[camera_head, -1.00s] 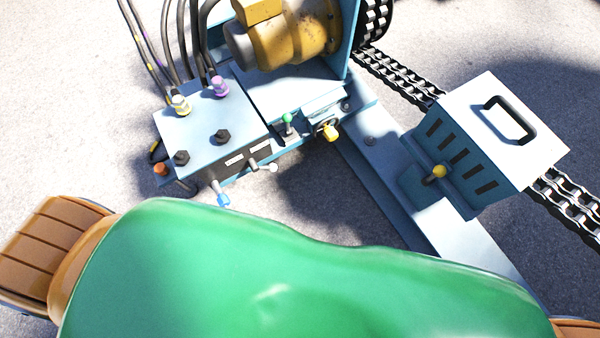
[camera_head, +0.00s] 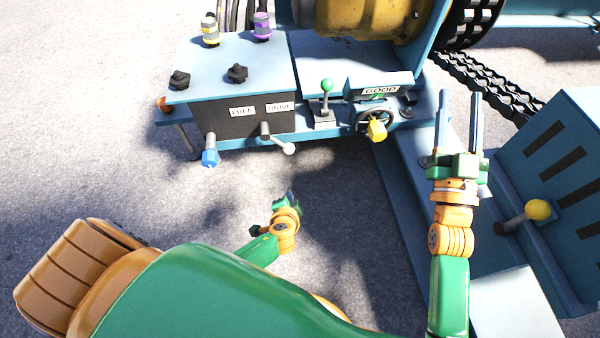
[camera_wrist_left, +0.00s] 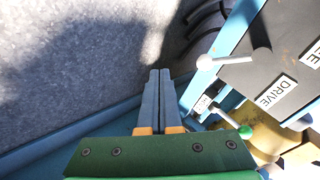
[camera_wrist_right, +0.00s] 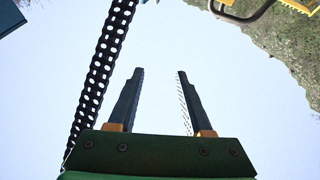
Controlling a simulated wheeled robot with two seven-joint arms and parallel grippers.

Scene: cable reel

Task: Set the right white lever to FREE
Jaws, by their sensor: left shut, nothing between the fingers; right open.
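The white lever (camera_head: 285,148) has a white ball end and leans right, on the DRIVE side, at the front of the dark control panel (camera_head: 237,124). The FREE label (camera_head: 242,111) is left of the DRIVE label (camera_head: 280,107). My left gripper (camera_head: 291,197) is shut and empty, below the lever and apart from it. In the left wrist view the white ball (camera_wrist_left: 205,62) is right of the shut fingers (camera_wrist_left: 159,72), with the DRIVE label (camera_wrist_left: 276,92) beyond it. My right gripper (camera_head: 461,108) is open and empty, right of the panel.
A blue-tipped lever (camera_head: 210,152) stands left of the white one. A green-knobbed lever (camera_head: 326,88) and a yellow-handled wheel (camera_head: 376,128) are to its right. A slotted box with a yellow knob (camera_head: 538,210) stands at the right. Open ground lies before the panel.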

